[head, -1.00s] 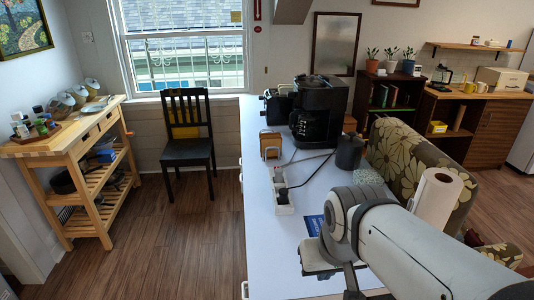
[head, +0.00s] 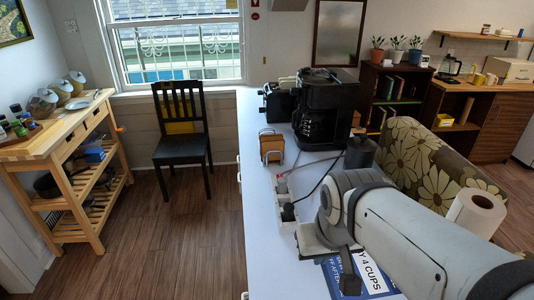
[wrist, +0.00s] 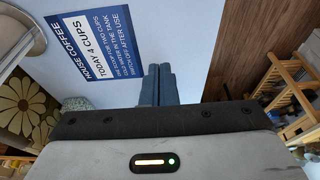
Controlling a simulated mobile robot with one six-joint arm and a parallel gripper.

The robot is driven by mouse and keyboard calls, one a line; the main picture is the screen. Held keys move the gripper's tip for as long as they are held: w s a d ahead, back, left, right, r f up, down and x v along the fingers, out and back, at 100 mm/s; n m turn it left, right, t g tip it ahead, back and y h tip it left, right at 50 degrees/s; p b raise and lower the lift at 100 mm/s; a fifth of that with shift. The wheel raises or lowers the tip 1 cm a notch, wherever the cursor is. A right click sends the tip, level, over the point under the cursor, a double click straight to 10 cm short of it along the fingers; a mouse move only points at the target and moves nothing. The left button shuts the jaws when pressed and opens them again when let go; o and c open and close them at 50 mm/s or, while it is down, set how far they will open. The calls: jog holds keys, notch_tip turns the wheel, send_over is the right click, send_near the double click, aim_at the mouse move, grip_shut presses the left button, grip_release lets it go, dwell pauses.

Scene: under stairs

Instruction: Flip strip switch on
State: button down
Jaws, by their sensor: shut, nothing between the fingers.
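A white power strip (head: 289,212) lies lengthwise on the white counter, left of my arm in the head view. Dark plugs and a cord sit on it. A small reddish spot shows near its far end; I cannot make out the switch or its position. My gripper's two blue-grey fingers (wrist: 160,70) are together and empty in the wrist view, above the counter beside a blue sign. The strip does not show in the wrist view.
The blue coffee sign (head: 365,275) lies partly under my arm. A black coffee maker (head: 322,108), a wooden holder (head: 271,148) and a dark canister (head: 359,153) stand beyond the strip. A paper roll (head: 476,216) is at right.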

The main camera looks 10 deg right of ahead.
jog(key=w+r+p, duration=0.1)
jog(key=w+r, duration=0.2)
jog(key=w, duration=0.8)
jog(key=w+r+p, duration=0.1)
jog(key=w+r, duration=0.1)
jog(key=w, duration=0.8)
jog(key=w+f+p, duration=0.1)
jog(key=w+f, duration=0.2)
jog(key=w, duration=0.8)
jog(key=w+f+t, duration=0.1)
jog(key=w+f, duration=0.2)
jog(key=w, duration=0.8)
jog(key=shift+d+f+p, duration=0.15)
jog(key=shift+d+p, duration=0.05)
jog(key=shift+p, duration=0.2)
jog(key=shift+w, duration=0.1)
jog(key=p+x, duration=0.1)
jog(key=x, duration=0.3)
jog(key=p+x, duration=0.2)
jog(key=x, duration=0.2)
jog(key=p+x, duration=0.1)
jog(key=x, duration=0.3)
jog(key=shift+s+f, duration=0.2)
jog(key=shift+f, duration=0.1)
jog(key=shift+p+x, duration=0.4)
jog(key=shift+x, duration=0.35)
jog(key=shift+s+f, duration=0.1)
